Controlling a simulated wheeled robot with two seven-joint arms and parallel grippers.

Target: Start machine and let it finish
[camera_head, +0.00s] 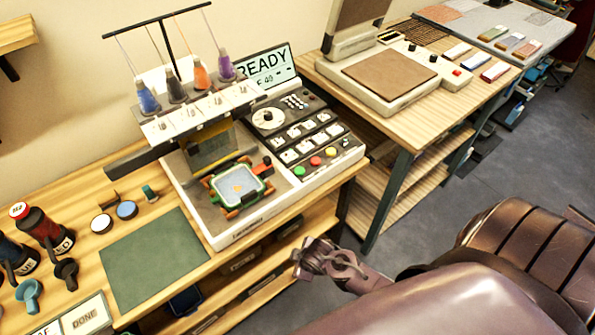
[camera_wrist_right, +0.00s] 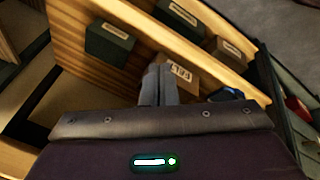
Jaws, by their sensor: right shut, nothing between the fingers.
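The embroidery machine (camera_head: 215,220) stands on the wooden table with thread spools on top in blue, black, orange and purple. Its tilted screen (camera_head: 268,68) reads READY, with a smaller line below. The control panel carries a white dial (camera_head: 268,118), several small keys, and round buttons: red (camera_head: 315,161), yellow (camera_head: 331,151) and green (camera_head: 299,171). A green hoop (camera_head: 240,184) with pale fabric sits under the needle head. My right gripper (camera_head: 308,261) is shut and empty, in front of and below the table edge, apart from the machine. Its fingers show in the wrist view (camera_wrist_right: 159,85). My left gripper is out of view.
A green mat (camera_head: 155,262), bottles (camera_head: 42,228), small discs (camera_head: 127,210) and a DONE card (camera_head: 88,315) lie left of the machine. Shelves below hold labelled boxes (camera_wrist_right: 179,78). A second table with a flat press (camera_head: 390,75) stands right, across a gap.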

